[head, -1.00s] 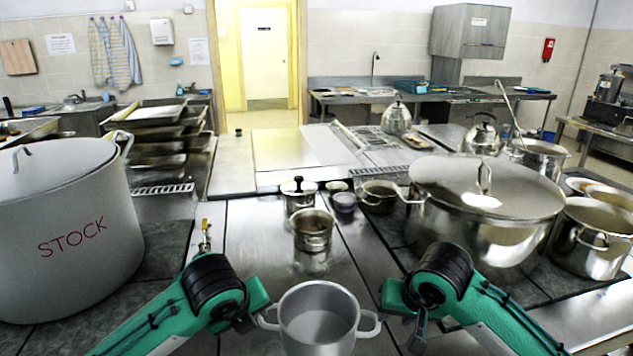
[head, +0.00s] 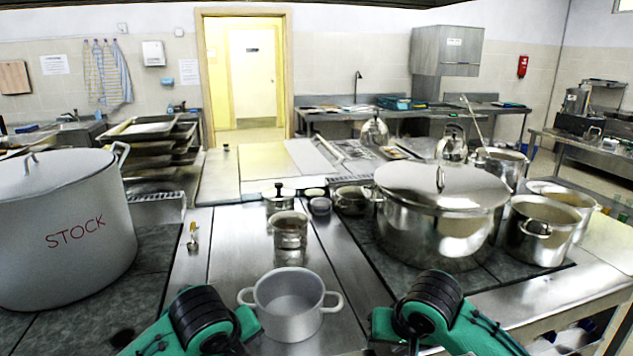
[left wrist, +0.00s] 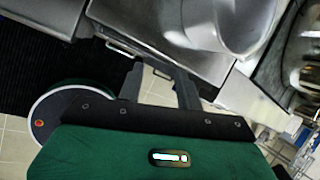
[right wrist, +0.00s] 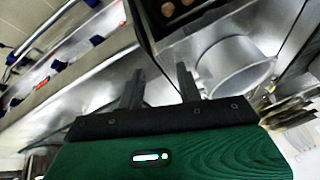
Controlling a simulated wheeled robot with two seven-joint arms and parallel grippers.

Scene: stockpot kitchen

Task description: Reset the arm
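A small grey two-handled pot (head: 289,307) stands upright on the steel counter, near its front edge in the head view. It also shows in the right wrist view (right wrist: 235,70), and a grey pot fills the top of the left wrist view (left wrist: 222,22). My right gripper (right wrist: 158,74) is open and empty, with a clear gap between its fingers. In the head view its wrist is to the right of the pot, apart from the handle. My left gripper (left wrist: 158,74) is open and empty too. Its wrist is left of the pot, and its fingers are mostly hidden in the head view.
A large stockpot (head: 62,235) marked STOCK stands at left, and a big lidded steel pot (head: 440,222) at right. A smaller steel pot (head: 288,232) stands behind the grey pot. A spoon-like utensil (head: 192,237) lies left of it. Counter around the grey pot is mostly clear.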

